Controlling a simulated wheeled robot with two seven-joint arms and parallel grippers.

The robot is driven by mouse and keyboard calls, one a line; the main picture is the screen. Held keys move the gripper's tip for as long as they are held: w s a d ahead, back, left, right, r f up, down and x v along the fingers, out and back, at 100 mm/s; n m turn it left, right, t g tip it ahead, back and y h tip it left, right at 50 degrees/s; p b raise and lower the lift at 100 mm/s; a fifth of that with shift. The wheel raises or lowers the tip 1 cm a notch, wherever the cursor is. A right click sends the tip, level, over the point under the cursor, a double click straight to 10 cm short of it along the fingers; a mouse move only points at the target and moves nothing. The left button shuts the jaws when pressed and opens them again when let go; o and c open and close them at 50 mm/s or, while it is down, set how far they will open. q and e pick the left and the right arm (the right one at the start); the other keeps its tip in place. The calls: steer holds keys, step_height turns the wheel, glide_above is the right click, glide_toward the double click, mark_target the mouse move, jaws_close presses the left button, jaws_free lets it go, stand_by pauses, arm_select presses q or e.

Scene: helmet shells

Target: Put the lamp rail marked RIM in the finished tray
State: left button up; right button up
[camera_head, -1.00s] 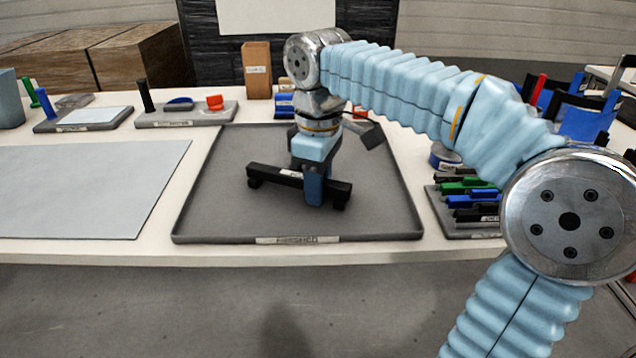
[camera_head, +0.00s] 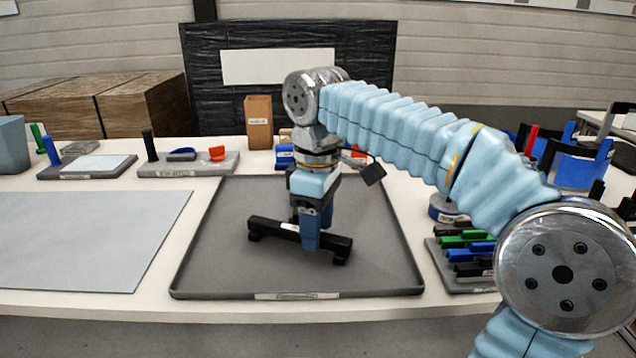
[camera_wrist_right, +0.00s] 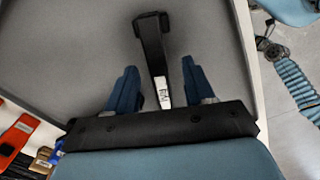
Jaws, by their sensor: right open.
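A black lamp rail (camera_head: 270,228) with a foot at each end lies in the grey finished tray (camera_head: 198,282), slanting across its middle. My right gripper (camera_head: 312,240) is over the rail, pointing down. In the right wrist view my right gripper (camera_wrist_right: 158,72) is open, with one blue finger on each side of the rail (camera_wrist_right: 150,40) and gaps between. The rail's near end is hidden behind the gripper body there. My left gripper is not in view.
A rack of coloured rails (camera_head: 470,247) stands right of the tray, near my right arm. A pale grey mat (camera_head: 80,240) lies to the left. Small holders (camera_head: 188,165) and a brown box (camera_head: 258,122) stand behind. The tray floor around the rail is clear.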

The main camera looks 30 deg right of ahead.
step_height(320, 180, up, 9)
steer(key=p, duration=0.1)
steer(key=shift+d, duration=0.1)
stand_by(0.3)
